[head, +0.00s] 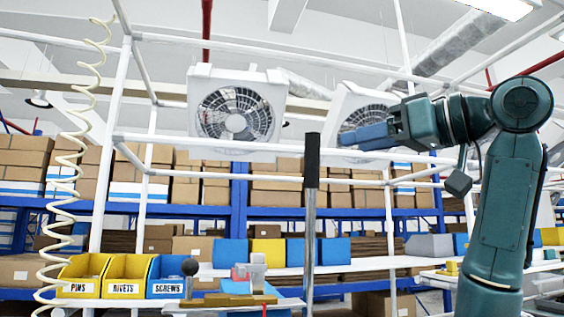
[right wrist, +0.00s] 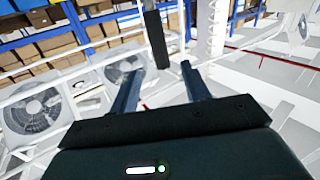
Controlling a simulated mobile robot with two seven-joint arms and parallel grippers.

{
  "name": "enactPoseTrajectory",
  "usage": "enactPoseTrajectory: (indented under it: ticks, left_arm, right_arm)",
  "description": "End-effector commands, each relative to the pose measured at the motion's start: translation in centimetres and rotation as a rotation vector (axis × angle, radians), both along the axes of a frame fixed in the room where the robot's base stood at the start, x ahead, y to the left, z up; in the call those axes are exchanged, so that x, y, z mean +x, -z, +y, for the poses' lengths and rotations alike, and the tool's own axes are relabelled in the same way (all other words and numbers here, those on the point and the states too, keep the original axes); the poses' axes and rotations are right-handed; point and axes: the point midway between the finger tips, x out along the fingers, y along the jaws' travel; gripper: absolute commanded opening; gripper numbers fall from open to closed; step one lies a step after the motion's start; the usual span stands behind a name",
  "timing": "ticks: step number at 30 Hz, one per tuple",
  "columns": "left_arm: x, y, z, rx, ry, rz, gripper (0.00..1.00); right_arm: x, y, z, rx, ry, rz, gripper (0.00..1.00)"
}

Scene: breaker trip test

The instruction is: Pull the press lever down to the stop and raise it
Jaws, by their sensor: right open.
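The press lever stands upright in the middle of the head view, a grey metal bar with a black grip (head: 312,160) at its top. Its lower end is out of view. My right gripper (head: 346,138) is to the right of the grip, at about the height of its upper part, with its blue fingers pointing left. In the head view a small gap shows between fingers and grip. In the right wrist view the black grip (right wrist: 156,38) appears just ahead of the open, empty fingers (right wrist: 162,68), with its end showing between the tips. My left gripper is not in view.
Yellow and blue bins (head: 125,275) labelled pins, rivets and screws stand at the lower left. A ball-knobbed rod (head: 190,268) rises beside them. White frame bars cross the view, and a coiled cream hose (head: 72,160) hangs left. Shelves with boxes fill the background.

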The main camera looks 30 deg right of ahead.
Motion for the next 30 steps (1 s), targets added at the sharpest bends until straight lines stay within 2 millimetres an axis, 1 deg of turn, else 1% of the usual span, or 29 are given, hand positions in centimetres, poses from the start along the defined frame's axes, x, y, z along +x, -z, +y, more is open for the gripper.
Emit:
enactPoseTrajectory:
  ticks: [5,9,15,18,21,24,30]
  left_arm:
    - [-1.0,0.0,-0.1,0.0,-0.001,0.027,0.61]
    - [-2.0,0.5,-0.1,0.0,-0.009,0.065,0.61]
    - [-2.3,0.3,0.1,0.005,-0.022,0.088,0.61]
    - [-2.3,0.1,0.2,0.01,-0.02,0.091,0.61]
    - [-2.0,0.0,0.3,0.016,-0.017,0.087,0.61]
    - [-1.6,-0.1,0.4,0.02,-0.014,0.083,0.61]
    - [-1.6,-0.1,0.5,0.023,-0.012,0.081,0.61]
  right_arm:
    - [2.2,-0.1,0.8,0.0,-0.002,0.006,0.47]
    - [5.0,-0.2,1.9,-0.001,-0.003,0.005,0.47]
    - [8.8,-0.2,3.3,-0.001,-0.003,0.004,0.47]
    - [10.3,-0.2,3.8,0.001,-0.001,0.004,0.47]
    - [11.4,-0.1,4.2,0.0,-0.001,0.002,0.47]
    - [12.0,-0.1,4.4,-0.001,0.001,0.002,0.47]
    - [12.3,0.0,4.5,0.0,0.001,0.0,0.47]
